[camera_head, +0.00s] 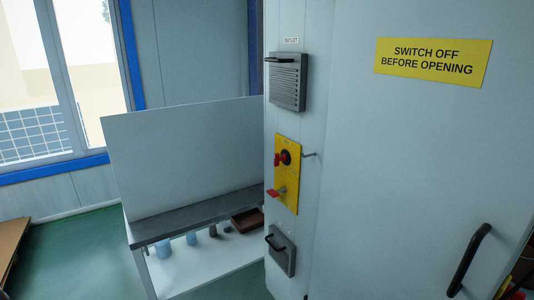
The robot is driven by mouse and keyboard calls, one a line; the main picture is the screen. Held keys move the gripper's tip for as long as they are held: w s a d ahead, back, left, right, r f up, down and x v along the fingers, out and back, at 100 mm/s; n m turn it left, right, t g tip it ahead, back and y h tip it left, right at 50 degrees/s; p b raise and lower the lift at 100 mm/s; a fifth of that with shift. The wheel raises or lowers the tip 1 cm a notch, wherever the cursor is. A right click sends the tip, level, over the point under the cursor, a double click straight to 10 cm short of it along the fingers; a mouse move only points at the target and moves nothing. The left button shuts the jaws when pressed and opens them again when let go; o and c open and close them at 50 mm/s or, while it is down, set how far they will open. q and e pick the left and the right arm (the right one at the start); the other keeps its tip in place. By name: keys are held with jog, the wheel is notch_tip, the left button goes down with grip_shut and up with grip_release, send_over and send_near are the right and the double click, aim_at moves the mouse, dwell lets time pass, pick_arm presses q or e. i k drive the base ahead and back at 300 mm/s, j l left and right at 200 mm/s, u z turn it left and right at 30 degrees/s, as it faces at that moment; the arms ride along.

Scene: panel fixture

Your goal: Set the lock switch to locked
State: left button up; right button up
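A yellow switch plate (291,180) is mounted on the narrow side face of the grey cabinet. Its upper part carries a red rotary switch (284,158) on a dark round base. Below it a red lever (273,193) sticks out to the left from a light metal stem. No lettering on the plate is readable, so I cannot tell which of the two is the lock switch or its position. Neither of my grippers shows in this view.
A louvred vent box (288,86) is above the plate, and a small grey handled box (281,252) below. A thin hook (311,155) sticks out beside the plate. The cabinet door (400,160) has a black handle (468,260). A grey bench (190,225) stands left.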

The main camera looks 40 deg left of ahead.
aim_at(277, 159)
jog(key=j, duration=0.7)
jog(key=k+j, duration=0.1)
jog(key=j, duration=0.65)
